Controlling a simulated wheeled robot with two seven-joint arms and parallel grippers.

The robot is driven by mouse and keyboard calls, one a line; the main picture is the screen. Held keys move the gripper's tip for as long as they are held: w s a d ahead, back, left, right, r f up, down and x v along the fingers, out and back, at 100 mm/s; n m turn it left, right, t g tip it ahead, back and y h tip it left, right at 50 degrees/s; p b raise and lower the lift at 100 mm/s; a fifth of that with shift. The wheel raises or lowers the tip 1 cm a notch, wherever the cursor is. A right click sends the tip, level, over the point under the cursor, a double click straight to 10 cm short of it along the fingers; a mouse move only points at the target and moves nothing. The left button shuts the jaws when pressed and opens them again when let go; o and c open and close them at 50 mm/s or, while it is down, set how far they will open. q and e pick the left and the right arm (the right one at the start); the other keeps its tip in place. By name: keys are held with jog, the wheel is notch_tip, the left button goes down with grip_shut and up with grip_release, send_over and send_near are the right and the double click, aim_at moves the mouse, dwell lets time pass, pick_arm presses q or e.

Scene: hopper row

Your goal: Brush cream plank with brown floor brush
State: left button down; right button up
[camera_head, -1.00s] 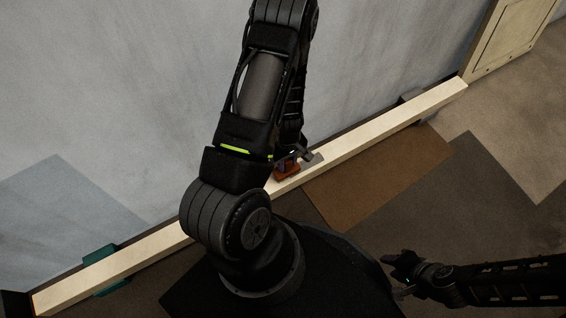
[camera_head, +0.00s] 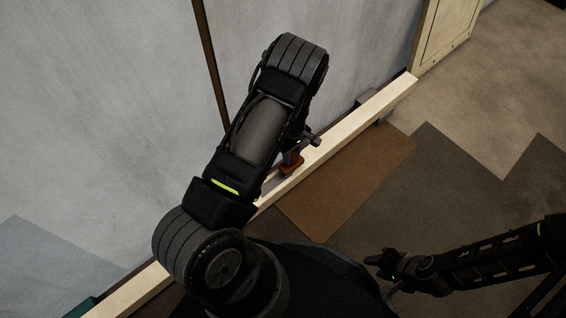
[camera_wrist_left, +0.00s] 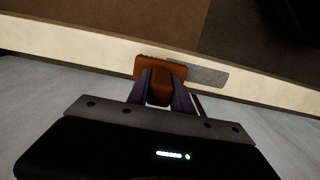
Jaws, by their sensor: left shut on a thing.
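The cream plank (camera_head: 352,124) runs diagonally along the foot of the grey wall, partly hidden by my left arm. My left gripper (camera_wrist_left: 163,88) is shut on the brown floor brush; the reddish-brown brush block (camera_wrist_left: 158,67) sits between its fingers, over the plank in the wrist view. The brush also shows beside my arm in the head view (camera_head: 291,165). A grey patch (camera_wrist_left: 205,75) shows on the plank right beside the brush. Whether the bristles touch the plank is hidden. My right gripper (camera_head: 386,268) hangs low at right, away from the plank, its jaws unclear.
A brown pole (camera_head: 209,62) stands against the wall, its lower end behind my arm; I cannot tell whether it joins the brush. A brown mat (camera_head: 345,185) lies before the plank. A beige panel (camera_head: 440,35) stands beyond its far end. A teal block (camera_head: 82,308) is at lower left.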

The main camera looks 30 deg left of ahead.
aim_at(283, 169)
pick_arm(q)
jog(key=shift+w+d, duration=0.15)
jog(key=shift+w, duration=0.35)
jog(key=shift+f, duration=0.1)
dwell(0.7)
jog(key=shift+f+b, duration=0.65)
jog(key=shift+b, duration=0.05)
jog(key=shift+s, duration=0.15)
dwell(0.4)
jog(key=s, duration=0.1)
jog(key=s+a+p, duration=0.1)
jog(key=s, duration=0.1)
jog(key=shift+s, duration=0.1)
jog(key=shift+s+a, duration=0.15)
jog(key=shift+s, duration=0.35)
jog(key=shift+s+p, duration=0.1)
jog(key=shift+p, duration=0.2)
